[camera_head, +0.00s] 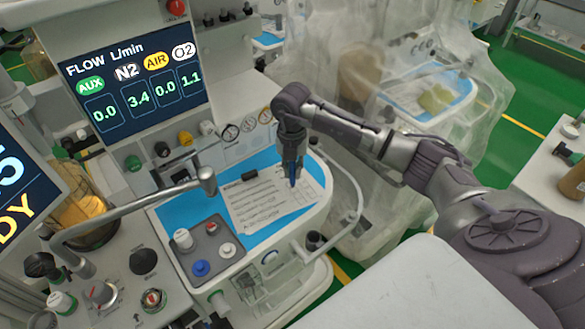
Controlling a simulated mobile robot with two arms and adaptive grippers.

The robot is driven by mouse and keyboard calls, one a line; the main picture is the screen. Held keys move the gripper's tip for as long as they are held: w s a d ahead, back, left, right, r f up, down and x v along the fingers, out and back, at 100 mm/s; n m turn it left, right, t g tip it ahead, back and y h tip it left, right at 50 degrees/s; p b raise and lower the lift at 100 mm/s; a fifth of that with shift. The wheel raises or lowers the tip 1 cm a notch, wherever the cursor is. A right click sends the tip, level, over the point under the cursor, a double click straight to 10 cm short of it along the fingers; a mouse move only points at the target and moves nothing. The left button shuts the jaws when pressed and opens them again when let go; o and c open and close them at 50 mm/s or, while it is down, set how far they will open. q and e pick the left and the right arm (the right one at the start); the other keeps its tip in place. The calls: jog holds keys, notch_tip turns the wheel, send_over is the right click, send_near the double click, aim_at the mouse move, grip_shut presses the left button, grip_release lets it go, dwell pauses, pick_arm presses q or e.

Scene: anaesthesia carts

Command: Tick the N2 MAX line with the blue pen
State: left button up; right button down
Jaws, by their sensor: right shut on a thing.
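A white checklist sheet (262,208) with printed lines and a column of boxes at its right lies on the blue work surface (184,211) of the cart; the line wording is too small to read. My right gripper (292,163) is shut on the blue pen (292,180) and holds it roughly upright, point down, over the upper right part of the sheet by the boxes. I cannot tell whether the tip touches the paper. The gripper hides the pen's upper part. My left gripper is not in view.
A black clip (250,176) sits at the sheet's top edge. A grey tray (184,254) with blue, red and white knobs stands at the left. The flow screen (130,85) is behind, a curved metal arm (130,207) at the left. A plastic-draped cart (400,190) stands at the right.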

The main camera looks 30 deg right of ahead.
jog(key=shift+f+b, duration=0.45)
jog(key=shift+f, duration=0.2)
dwell(0.7)
jog(key=shift+d, duration=0.45)
dwell(1.1)
jog(key=shift+r, duration=0.1)
notch_tip(320, 180, up, 7)
jog(key=p, duration=0.4)
jog(key=shift+p, duration=0.35)
jog(key=shift+f, duration=0.2)
dwell(0.3)
jog(key=shift+a+f+b, duration=0.25)
jog(key=shift+f+b, duration=0.8)
jog(key=shift+f, duration=0.35)
jog(key=shift+a+f+b, duration=0.2)
jog(key=shift+f+b, duration=0.8)
jog(key=shift+f, duration=0.4)
jog(key=shift+f+b, duration=0.45)
jog(key=shift+f, duration=0.15)
